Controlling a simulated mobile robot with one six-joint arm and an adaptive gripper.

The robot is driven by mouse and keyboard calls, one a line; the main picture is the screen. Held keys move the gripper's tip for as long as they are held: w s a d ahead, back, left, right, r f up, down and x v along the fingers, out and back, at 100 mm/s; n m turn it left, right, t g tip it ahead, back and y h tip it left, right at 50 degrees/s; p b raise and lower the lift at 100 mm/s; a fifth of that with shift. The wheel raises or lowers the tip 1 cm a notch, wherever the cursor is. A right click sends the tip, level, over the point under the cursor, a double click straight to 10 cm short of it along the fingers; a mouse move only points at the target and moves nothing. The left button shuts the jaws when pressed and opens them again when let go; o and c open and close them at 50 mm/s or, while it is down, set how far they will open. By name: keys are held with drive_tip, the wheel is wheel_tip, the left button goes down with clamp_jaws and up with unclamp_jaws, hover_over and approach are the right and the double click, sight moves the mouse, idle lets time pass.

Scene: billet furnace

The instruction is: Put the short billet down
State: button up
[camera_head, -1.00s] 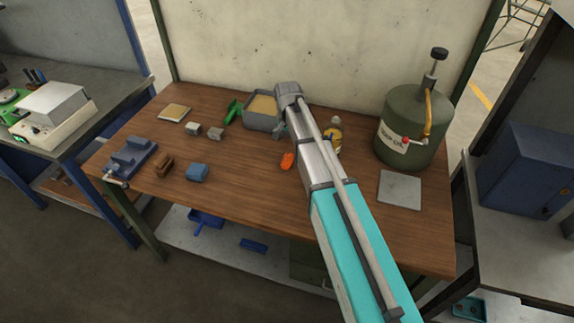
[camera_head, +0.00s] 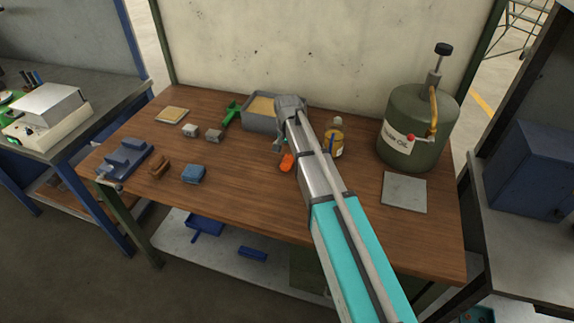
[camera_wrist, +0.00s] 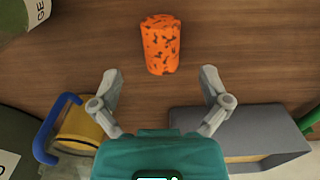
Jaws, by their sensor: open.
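The short billet (camera_head: 287,162) is a small orange cylinder on the wooden bench, near its middle. In the wrist view the billet (camera_wrist: 160,44) shows dark specks and lies beyond my fingertips, centred between them. My gripper (camera_wrist: 160,76) is open and empty, with its two grey fingers spread apart and clear of the billet. In the head view my gripper (camera_head: 280,145) is just behind the billet, partly hidden by my wrist. Its exact height above the bench is hard to tell.
A grey sand-filled tray (camera_head: 258,123) and a yellow jar (camera_head: 334,143) flank my gripper. A green oil tank (camera_head: 408,145) and a grey plate (camera_head: 405,193) are at the right. Small blocks and a blue fixture (camera_head: 125,158) are at the left. The bench front is clear.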

sight(287, 159)
drive_tip(key=shift+f, duration=0.1)
drive_tip(key=shift+f+b, duration=2.5)
drive_tip(key=shift+b, duration=0.1)
clamp_jaws()
